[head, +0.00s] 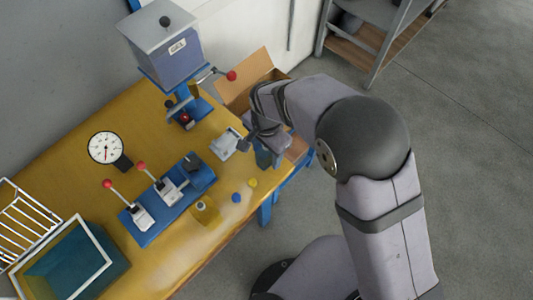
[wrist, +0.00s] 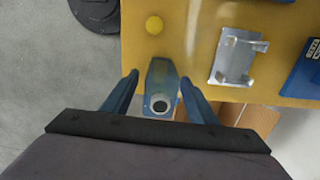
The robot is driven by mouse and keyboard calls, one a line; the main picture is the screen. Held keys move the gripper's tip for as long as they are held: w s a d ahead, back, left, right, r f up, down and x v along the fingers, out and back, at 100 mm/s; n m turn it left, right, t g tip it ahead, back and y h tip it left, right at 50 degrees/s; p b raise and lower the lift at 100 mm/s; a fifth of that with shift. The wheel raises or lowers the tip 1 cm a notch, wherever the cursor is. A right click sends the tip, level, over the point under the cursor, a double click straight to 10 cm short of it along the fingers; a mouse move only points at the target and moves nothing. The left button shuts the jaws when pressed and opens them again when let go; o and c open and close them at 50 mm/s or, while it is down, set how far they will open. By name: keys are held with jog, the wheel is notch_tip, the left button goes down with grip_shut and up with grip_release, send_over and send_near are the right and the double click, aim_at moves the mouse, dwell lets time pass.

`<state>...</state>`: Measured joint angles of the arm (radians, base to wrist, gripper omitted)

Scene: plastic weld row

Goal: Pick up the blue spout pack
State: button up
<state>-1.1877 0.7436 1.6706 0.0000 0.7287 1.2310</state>
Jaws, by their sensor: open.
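The blue spout pack (wrist: 161,73) shows in the wrist view as a dull blue-grey, see-through body with a white ringed spout around a dark centre. It lies between the two blue fingers of my gripper (wrist: 158,84), at the table's edge. The fingers are open, one on each side, with gaps to the pack. In the head view my gripper (head: 266,155) is over the right end of the table. There I cannot tell the pack apart from the blue fingers.
A metal holder (head: 229,144) stands beside my gripper. A yellow cap (head: 252,183), a blue cap (head: 236,197) and a yellow pack (head: 205,211) are on the table (head: 75,150). A blue lever fixture (head: 148,236), a hopper press (head: 168,55) and a cardboard box (head: 238,91) stand nearby.

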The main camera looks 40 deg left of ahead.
jog(key=shift+f, duration=0.8)
jog(key=c, duration=1.1)
notch_tip(320, 180, up, 10)
jog(key=shift+r+b, duration=0.1)
jog(key=shift+b, duration=1)
